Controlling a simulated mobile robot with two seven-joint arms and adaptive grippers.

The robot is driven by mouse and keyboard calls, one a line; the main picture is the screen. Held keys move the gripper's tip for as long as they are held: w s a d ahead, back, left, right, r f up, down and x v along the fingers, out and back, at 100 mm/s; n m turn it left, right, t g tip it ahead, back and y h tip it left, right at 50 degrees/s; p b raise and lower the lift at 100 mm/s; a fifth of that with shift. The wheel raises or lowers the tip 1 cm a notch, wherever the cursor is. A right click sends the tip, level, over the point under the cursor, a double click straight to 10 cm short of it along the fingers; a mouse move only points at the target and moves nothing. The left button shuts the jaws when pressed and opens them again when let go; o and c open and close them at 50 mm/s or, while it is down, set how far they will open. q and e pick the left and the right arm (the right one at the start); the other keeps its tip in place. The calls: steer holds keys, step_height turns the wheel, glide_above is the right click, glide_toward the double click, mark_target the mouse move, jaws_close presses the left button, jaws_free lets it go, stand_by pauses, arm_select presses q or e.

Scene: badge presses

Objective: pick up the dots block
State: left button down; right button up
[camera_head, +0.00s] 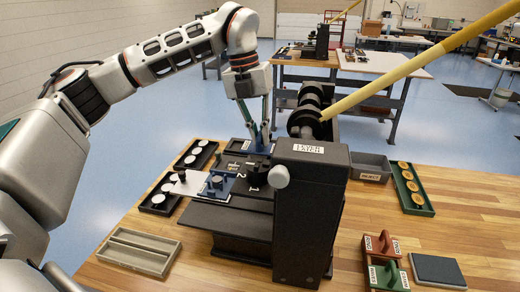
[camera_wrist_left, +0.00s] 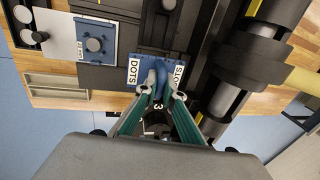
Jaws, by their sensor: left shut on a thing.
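The dots block (camera_wrist_left: 137,72) is a blue piece with a white DOTS label and a second, partly covered label. In the wrist view its raised blue grip stands between my left gripper's (camera_wrist_left: 163,92) fingertips, which are shut on it. In the head view my left gripper (camera_head: 260,143) points down at the back of the press, and the block (camera_head: 240,147) is largely hidden by fingers and press parts. I cannot tell whether it is clear of the surface below.
The black press (camera_head: 310,215) with its long yellow lever (camera_head: 400,72) stands close on the right. Another blue block (camera_head: 217,184) sits in front. Dark trays of white discs (camera_head: 160,196) and a grey tray (camera_head: 138,252) lie left. A red block (camera_head: 381,245) lies right.

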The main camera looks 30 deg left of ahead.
arm_select(q)
step_height(320, 180, up, 15)
stand_by(0.4)
